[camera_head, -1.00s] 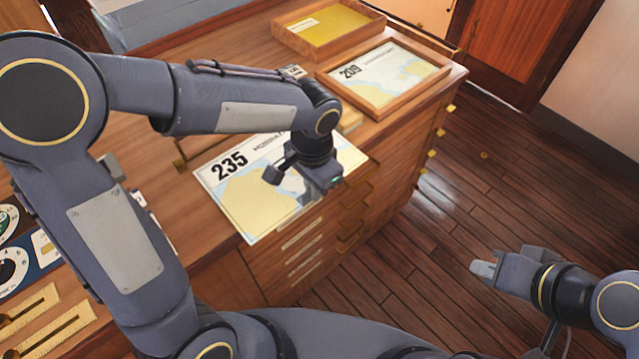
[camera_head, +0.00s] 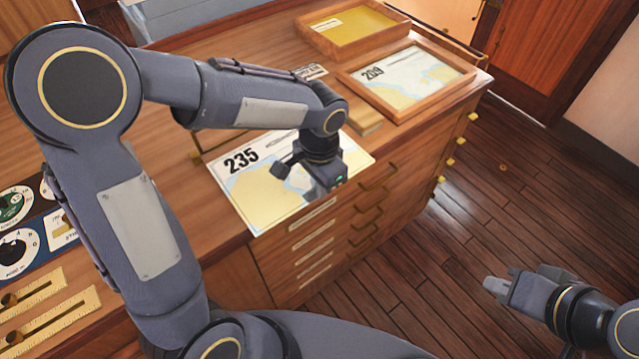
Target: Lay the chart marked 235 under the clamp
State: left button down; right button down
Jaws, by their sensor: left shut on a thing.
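The chart marked 235 (camera_head: 250,192) lies on the near part of the wooden cabinet top, its near side at the front edge above the drawers. My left gripper (camera_head: 306,174) is shut on the chart near its middle right and covers part of it. A thin brass bar (camera_head: 197,150) shows just behind the chart's left corner, and a pale wooden block (camera_head: 368,123) lies behind its right part. These may belong to the clamp; my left arm hides the stretch between them. My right gripper (camera_head: 492,284) is off to the right over the floor, apart from everything; its jaw opening is unclear.
A framed chart marked 209 (camera_head: 460,78) lies at the back right of the top, before a yellow-bottomed wooden tray (camera_head: 309,40). Dials (camera_head: 14,250) and brass sliders (camera_head: 45,325) are at the left. Drawer handles (camera_head: 368,215) project in front. Floor to the right is clear.

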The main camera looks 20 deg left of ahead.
pick_arm(q)
jog(key=shift+f, duration=0.15)
jog(key=shift+f+b, duration=0.4)
jog(key=shift+f, duration=0.1)
dwell(0.5)
jog(key=shift+f+b, duration=0.25)
jog(key=shift+b, duration=0.05)
jog(key=c, duration=1.5)
grip_release()
jog(key=shift+r, duration=0.1)
